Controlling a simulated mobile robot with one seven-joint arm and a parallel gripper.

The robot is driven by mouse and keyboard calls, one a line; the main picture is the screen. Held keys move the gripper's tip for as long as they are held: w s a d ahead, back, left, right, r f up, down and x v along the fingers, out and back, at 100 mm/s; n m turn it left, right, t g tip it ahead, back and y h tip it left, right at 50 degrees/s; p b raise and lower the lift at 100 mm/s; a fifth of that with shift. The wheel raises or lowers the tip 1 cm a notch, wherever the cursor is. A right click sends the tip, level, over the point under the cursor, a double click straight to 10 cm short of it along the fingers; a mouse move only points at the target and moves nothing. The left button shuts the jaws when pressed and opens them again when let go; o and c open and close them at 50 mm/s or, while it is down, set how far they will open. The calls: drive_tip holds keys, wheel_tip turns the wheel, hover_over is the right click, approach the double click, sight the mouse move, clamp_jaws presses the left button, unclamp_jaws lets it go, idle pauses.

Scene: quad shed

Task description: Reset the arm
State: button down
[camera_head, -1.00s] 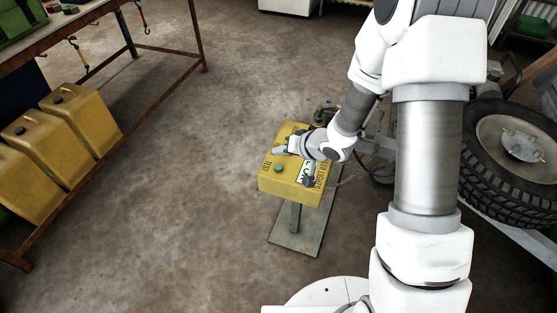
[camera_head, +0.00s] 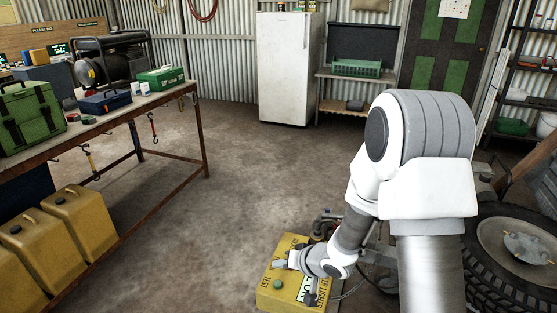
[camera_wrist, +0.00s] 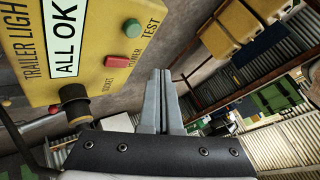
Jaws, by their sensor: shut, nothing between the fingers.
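My gripper (camera_head: 279,264) is over the top of a yellow test box (camera_head: 268,297) low in the head view. In the wrist view its two grey fingers (camera_wrist: 160,78) are together with nothing between them. The yellow box (camera_wrist: 92,22) also fills the upper left of the wrist view, with "TRAILER LIGH", "ALL OK" and "TEST" lettering. It bears a green button (camera_wrist: 131,28), a red button (camera_wrist: 112,62) and a dark knob (camera_wrist: 75,100). The fingers appear apart from the buttons. My arm hides part of the box in the head view.
A workbench (camera_head: 120,115) with a green case (camera_head: 30,118) and tools stands at left, yellow cans (camera_head: 80,222) below it. A white fridge (camera_head: 287,68) stands at the back. A large tyre (camera_head: 500,280) is at right. The middle floor is clear.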

drive_tip(key=s+d+r+t+h, duration=0.1)
drive_tip(key=d+r+h, duration=0.2)
drive_tip(key=d+r, duration=0.45)
drive_tip(key=s+d+r+t+h, duration=0.15)
drive_tip(key=d+r+h, duration=0.3)
drive_tip(key=r, duration=0.55)
drive_tip(key=s+d+r+g, duration=0.15)
drive_tip(key=s+r, duration=0.35)
drive_tip(key=s, duration=0.6)
drive_tip(key=s+r+g, duration=0.2)
drive_tip(key=s+r, duration=0.2)
drive_tip(key=s, duration=0.6)
wheel_tip(320, 180, up, 19)
drive_tip(key=p, duration=1.9)
drive_tip(key=shift+s+r+y, duration=0.2)
drive_tip(key=shift+s+y, duration=0.05)
drive_tip(key=shift+y, duration=0.2)
drive_tip(key=shift+a, duration=0.1)
